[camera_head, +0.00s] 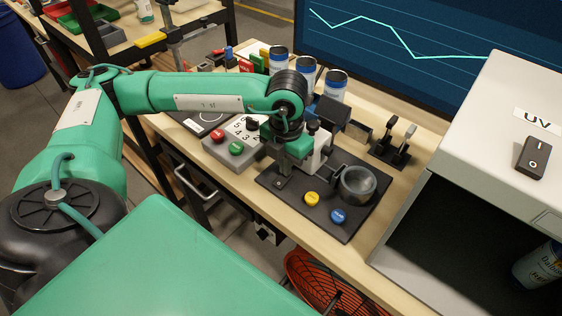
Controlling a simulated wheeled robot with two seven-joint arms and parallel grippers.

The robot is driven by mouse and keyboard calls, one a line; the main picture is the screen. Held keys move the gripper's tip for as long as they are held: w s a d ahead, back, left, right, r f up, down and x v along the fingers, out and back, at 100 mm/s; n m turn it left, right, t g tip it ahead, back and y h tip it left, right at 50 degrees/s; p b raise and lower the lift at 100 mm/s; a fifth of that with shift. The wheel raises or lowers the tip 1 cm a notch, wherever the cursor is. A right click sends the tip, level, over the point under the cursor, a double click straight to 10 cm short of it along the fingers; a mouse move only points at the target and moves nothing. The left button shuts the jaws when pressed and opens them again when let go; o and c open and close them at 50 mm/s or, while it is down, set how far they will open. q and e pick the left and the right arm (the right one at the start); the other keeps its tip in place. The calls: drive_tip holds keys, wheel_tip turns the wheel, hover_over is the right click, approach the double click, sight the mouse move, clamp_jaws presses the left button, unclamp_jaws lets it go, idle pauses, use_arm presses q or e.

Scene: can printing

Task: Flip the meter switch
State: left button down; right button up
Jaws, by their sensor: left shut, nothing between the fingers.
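No part is clearly labelled as the meter switch, and I cannot tell which one it is. A grey control box (228,160) with a number scale, a red button (217,136) and a green button (236,149) sits on the bench. A black stand with two upright levers (402,138) is farther right. A black rocker switch (534,156) is on the white UV box. My left gripper (283,184) is shut and empty, pointing down at the left end of a black base plate, just right of the control box. Its wrist hides part of what lies behind. My right gripper is out of view.
The black base plate (343,226) carries a metal cup (358,182), a yellow button (312,199) and a blue button (338,215). Several cans (308,75) stand behind my wrist. The UV box (495,110) and a large screen (440,35) bound the right and back.

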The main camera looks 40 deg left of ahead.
use_arm(q)
drive_tip(key=shift+a+f, duration=0.1)
drive_tip(key=shift+f, duration=0.35)
drive_tip(key=shift+s+a+f+b, duration=0.3)
drive_tip(key=shift+f+b, duration=0.2)
drive_tip(key=shift+b, duration=0.2)
drive_tip(key=shift+s+a+f+b, duration=0.15)
drive_tip(key=shift+a+f+b, duration=0.15)
drive_tip(key=shift+f+b, duration=0.4)
drive_tip(key=shift+r, duration=0.15)
drive_tip(key=shift+r+p, duration=0.4)
drive_tip(key=shift+r, duration=0.1)
drive_tip(key=shift+w+d+r+p, duration=0.25)
drive_tip(key=shift+r+p, duration=0.2)
drive_tip(key=shift+r, duration=0.6)
drive_tip(key=shift+w+d+r+p, duration=0.1)
drive_tip(key=shift+d+r+p, duration=0.35)
drive_tip(key=shift+r, duration=0.55)
drive_tip(key=shift+w+d+r+p, duration=0.2)
drive_tip(key=shift+r+p, duration=0.3)
drive_tip(key=shift+r, duration=0.55)
drive_tip(key=shift+r, duration=0.1)
